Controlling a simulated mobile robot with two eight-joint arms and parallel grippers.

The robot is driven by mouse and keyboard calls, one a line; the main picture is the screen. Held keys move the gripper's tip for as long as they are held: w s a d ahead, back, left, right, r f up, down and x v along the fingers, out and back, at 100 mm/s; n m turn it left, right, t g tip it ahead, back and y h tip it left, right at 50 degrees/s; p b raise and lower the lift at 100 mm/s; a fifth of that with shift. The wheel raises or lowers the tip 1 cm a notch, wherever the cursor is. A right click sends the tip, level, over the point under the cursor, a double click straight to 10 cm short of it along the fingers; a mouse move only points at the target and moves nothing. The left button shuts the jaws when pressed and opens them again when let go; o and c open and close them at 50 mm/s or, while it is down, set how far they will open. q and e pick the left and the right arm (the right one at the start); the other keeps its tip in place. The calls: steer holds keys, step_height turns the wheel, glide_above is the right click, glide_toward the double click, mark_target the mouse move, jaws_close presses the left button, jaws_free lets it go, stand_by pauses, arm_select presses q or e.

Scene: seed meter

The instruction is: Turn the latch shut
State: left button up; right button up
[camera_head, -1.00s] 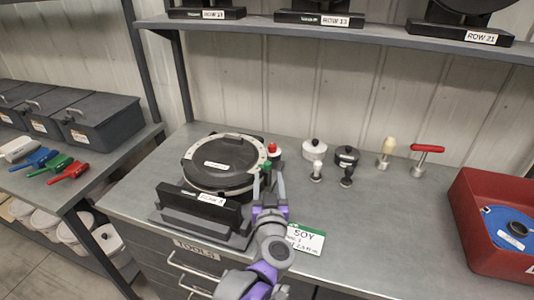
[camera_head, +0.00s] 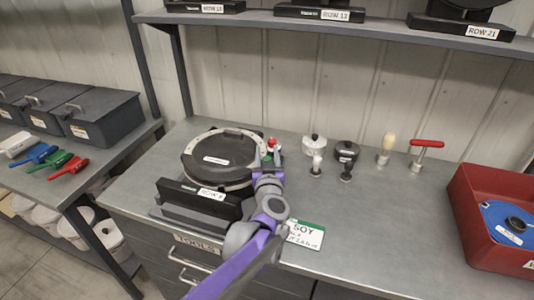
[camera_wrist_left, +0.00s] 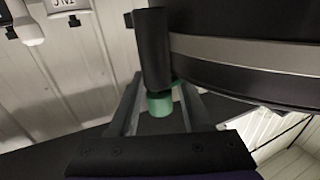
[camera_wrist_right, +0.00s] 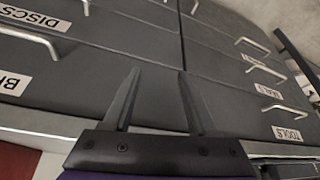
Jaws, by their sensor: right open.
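The seed meter (camera_head: 222,152) is a round black housing with a pale rim, standing on the bench at the left. The latch (camera_wrist_left: 153,50) is a black bar with a green end (camera_wrist_left: 160,104), at the meter's right side. My left gripper (camera_wrist_left: 161,84) is open, with one finger on each side of the green end; I cannot tell whether they touch it. In the head view the left gripper (camera_head: 270,160) partly hides the latch. My right gripper (camera_wrist_right: 158,72) is open and empty, in front of the drawers below the bench.
A red knob (camera_head: 272,143) is just behind the left gripper. A SOY card (camera_head: 305,235) lies to its right. Small black and white tools, a wooden-handled tool (camera_head: 386,148) and a red T-handle (camera_head: 427,144) stand behind. A red bin (camera_head: 480,200) is at right. The middle right bench is clear.

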arm_select(q)
jaws_close()
steer(key=n+y+b, duration=0.1)
steer(key=y, duration=0.1)
steer(key=shift+a+n+y, duration=0.15)
steer(key=shift+n+y, duration=0.15)
steer(key=shift+o, duration=1.2)
jaws_free()
